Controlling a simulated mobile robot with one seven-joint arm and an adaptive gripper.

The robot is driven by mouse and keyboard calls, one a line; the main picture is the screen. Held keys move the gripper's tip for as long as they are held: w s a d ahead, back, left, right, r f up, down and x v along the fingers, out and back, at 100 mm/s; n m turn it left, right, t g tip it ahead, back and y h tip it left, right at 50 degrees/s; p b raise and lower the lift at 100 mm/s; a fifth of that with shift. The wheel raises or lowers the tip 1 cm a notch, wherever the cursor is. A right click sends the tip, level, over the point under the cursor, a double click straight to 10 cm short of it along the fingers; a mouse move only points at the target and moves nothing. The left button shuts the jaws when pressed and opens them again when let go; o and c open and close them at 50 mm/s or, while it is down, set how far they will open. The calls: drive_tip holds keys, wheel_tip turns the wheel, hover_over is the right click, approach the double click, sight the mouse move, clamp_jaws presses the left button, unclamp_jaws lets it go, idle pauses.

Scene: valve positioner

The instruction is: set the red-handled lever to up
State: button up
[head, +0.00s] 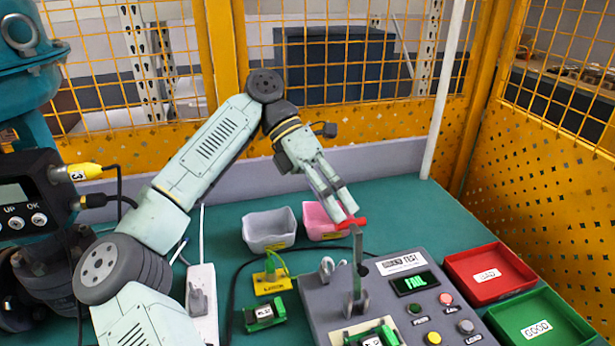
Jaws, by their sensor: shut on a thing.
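The red-handled lever (357,262) stands on a grey test box (324,306), its metal arm upright and its red handle (350,222) at the top. My gripper (347,214) reaches down from the upper left and is shut on the red handle. The fingertips partly cover the handle. The lever's metal arm runs down to a bracket on the box, beside a green board in a fixture (372,340) at the lower edge of the picture.
A red BAD tray (488,274) and a green GOOD tray (541,325) lie to the right. Grey (269,229) and pink (322,222) bins stand behind. A power strip (202,300) is at left; yellow fencing encloses the table.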

drive_tip(key=w+a+p, duration=0.1)
drive_tip(key=w+a, duration=0.4)
drive_tip(key=w, duration=0.1)
drive_tip(key=shift+r, duration=0.45)
idle(0.5)
